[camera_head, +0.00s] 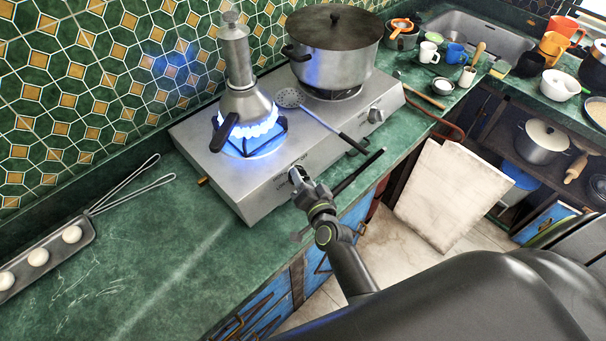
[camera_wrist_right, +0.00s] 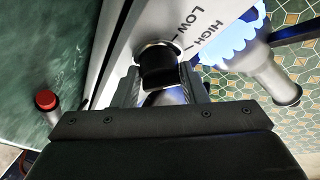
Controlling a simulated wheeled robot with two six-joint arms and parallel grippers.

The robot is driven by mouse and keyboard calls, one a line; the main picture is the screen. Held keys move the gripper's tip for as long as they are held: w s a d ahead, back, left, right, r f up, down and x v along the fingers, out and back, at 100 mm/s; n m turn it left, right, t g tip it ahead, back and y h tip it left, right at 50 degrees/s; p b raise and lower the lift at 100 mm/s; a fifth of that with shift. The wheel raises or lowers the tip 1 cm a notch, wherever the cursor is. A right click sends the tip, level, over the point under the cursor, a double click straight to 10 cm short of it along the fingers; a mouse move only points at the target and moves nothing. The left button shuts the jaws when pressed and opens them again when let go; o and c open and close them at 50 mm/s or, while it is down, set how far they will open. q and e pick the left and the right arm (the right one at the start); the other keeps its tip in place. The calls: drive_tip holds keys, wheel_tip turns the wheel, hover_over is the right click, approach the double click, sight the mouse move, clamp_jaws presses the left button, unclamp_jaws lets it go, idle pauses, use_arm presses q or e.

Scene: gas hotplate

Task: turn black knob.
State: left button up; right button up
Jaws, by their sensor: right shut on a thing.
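The gas hotplate (camera_head: 216,168) stands on the green counter. Its black knob (camera_wrist_right: 160,68) is on the front panel, beside the printed words LOW and HIGH. My right gripper (camera_head: 299,183) is at the front left of the hotplate, shut on the knob. In the right wrist view the two fingers of my right gripper (camera_wrist_right: 162,92) lie on either side of the knob. In the head view the gripper hides most of the knob. Blue flames (camera_head: 255,130) burn under a metal moka pot (camera_head: 236,60). My left gripper is not in view.
A large lidded pot (camera_head: 335,65) stands on the right burner, near a second knob (camera_head: 376,115). A slotted spoon (camera_head: 320,115) lies across the hotplate. A tray (camera_head: 50,262) with white round items lies on the left counter. The counter's front left is clear.

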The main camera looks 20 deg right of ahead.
drive_tip(key=shift+f, duration=0.15)
drive_tip(key=o, duration=0.9)
drive_tip(key=shift+o, duration=0.2)
